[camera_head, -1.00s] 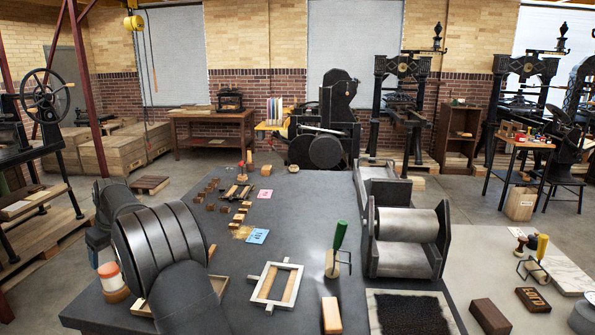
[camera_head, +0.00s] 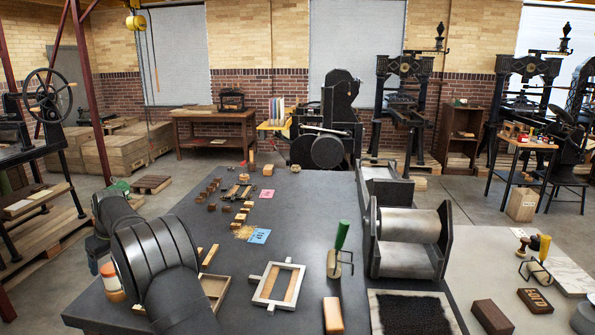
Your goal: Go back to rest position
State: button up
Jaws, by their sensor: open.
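My arm (camera_head: 160,250), with dark rounded links, fills the lower left of the view, over the left edge of the dark table (camera_head: 315,205). My gripper and its fingertips do not show; the arm's own links or the picture's edge hide them. No held thing is visible.
Near the arm stand a white and orange jar (camera_head: 112,281) and a wooden tray (camera_head: 216,290). A white frame (camera_head: 264,301), a green-handled roller (camera_head: 341,243), a wooden block (camera_head: 333,315) and a roller press (camera_head: 408,242) stand further right. The table's middle is mostly clear.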

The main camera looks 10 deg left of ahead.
jog(key=w+d+r, duration=0.4)
jog(key=d+r, duration=0.3)
jog(key=d, duration=0.4)
jog(key=w+d+r+m+t+h, duration=0.1)
jog(key=w+d+m, duration=0.35)
jog(key=d, duration=0.75)
jog(key=w+d+m+t, duration=0.1)
jog(key=w+d, duration=0.6)
jog(key=d, duration=0.6)
jog(key=s+d+m+t+h, duration=0.1)
jog(key=d+m, duration=0.7)
jog(key=d, duration=2.6)
jog(key=shift+s+r+h, duration=0.45)
jog(key=shift+h, duration=0.65)
